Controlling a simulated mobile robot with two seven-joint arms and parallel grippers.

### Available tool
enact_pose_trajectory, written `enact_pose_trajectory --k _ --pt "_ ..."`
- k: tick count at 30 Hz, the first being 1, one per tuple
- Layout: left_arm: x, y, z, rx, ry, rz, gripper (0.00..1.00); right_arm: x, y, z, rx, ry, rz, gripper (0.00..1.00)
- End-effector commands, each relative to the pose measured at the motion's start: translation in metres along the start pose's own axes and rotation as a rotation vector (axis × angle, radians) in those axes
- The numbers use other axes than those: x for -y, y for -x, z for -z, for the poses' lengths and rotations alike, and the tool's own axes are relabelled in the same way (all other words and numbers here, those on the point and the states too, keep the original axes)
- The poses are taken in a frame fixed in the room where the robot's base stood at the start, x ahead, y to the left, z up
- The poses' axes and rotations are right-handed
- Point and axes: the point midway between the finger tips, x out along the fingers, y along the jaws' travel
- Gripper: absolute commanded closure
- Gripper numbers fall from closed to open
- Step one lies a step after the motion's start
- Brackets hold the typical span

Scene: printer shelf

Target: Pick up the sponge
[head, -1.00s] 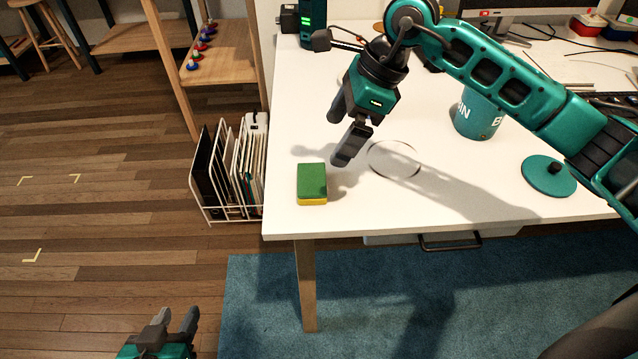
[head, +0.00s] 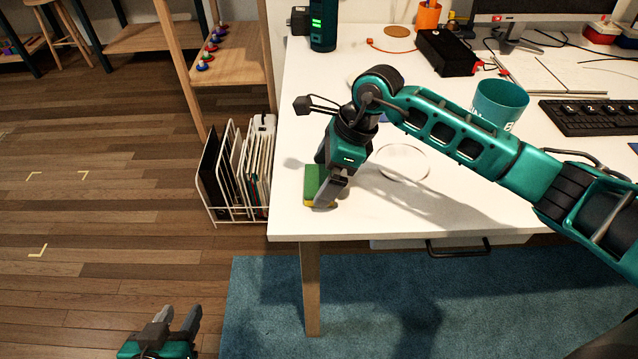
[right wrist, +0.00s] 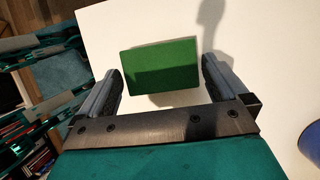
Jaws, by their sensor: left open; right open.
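The sponge (head: 312,184) is green on top with a yellow underside and lies on the white table (head: 290,222) near its left front corner. In the right wrist view the sponge (right wrist: 160,66) sits between the two fingers, with a gap on each side. My right gripper (head: 325,188) is open over the sponge, and its finger hides part of it in the head view. The fingers also show in the right wrist view (right wrist: 162,92). My left gripper (head: 176,322) is open and empty, low over the floor at the bottom left.
A wire file rack (head: 238,180) stands on the floor left of the table. A teal cup (head: 500,100), a black box (head: 447,52) and a keyboard (head: 590,117) are farther right on the table. A clear round outline (head: 404,163) lies right of the gripper.

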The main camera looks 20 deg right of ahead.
Motion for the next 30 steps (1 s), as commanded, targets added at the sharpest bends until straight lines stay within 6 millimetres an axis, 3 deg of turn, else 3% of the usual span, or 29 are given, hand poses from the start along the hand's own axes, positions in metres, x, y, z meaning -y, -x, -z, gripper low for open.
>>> enact_pose_trajectory --k 3,9,20,30 --pt "-0.0015 -0.0008 -0.0006 0.0 0.001 -0.004 0.57 0.0001 -0.0126 -0.0002 0.001 0.0 0.0 0.0" --pt "-0.0027 -0.0004 0.0006 -0.001 0.001 -0.006 0.57 0.0003 -0.0128 -0.0001 0.001 0.0 0.001 0.0" --pt "-0.0029 -0.0004 0.0009 -0.002 0.002 -0.006 0.57 0.0003 -0.0124 -0.0002 0.001 0.0 0.001 0.34" --pt "-0.0031 -0.0001 0.002 -0.003 0.004 -0.005 0.57 0.0008 -0.0082 -0.002 0.002 0.001 0.003 0.36"
